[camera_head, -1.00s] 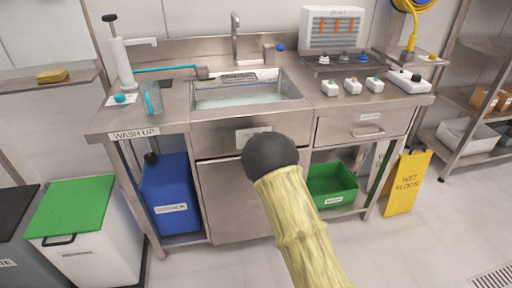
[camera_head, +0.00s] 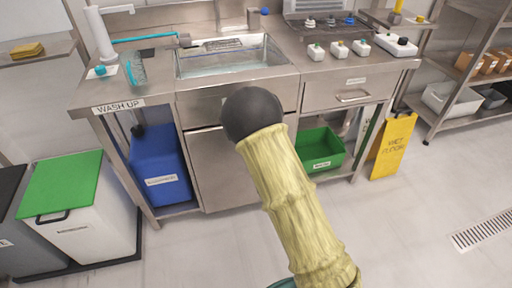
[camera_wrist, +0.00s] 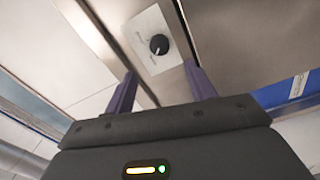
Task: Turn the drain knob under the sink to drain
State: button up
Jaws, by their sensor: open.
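The drain knob (camera_wrist: 159,44) is a small black dial with a white pointer line. It sits on a pale labelled plate (camera_wrist: 145,25) on the steel front; its lettering is too small to read. My gripper (camera_wrist: 160,70) has two purple fingers spread apart, with nothing between them. The knob lies ahead of the fingertips, within the line of the gap, and apart from them. In the head view the sink (camera_head: 178,68) holds water. My arm covers the panel below the sink there and hides the knob and my gripper.
A blue container (camera_head: 160,165) stands under the counter's left side, and a green crate (camera_head: 320,165) under its right. A yellow wet-floor sign (camera_head: 392,147) stands at right. A white bin with green lid (camera_head: 62,185) is at left. Floor at front right is clear.

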jog(key=v, duration=0.6)
jog(key=shift+w, duration=0.1)
jog(key=s+d+m+g+h, duration=0.4)
jog(key=d+m+g, duration=0.3)
jog(key=d+m, duration=0.35)
jog(key=s+d+r+m+g+h, duration=0.1)
jog(key=s+d+r+m+g, duration=0.2)
jog(key=s, duration=0.5)
jog(key=s+d+m+g, duration=0.2)
jog(key=s+m+g, duration=0.25)
jog(key=s, duration=0.45)
notch_tip(320, 180, up, 28)
jog(key=p, duration=2.7)
jog(key=shift+s+d+f, duration=0.15)
jog(key=shift+s+d, duration=0.05)
jog(key=shift+d, duration=0.05)
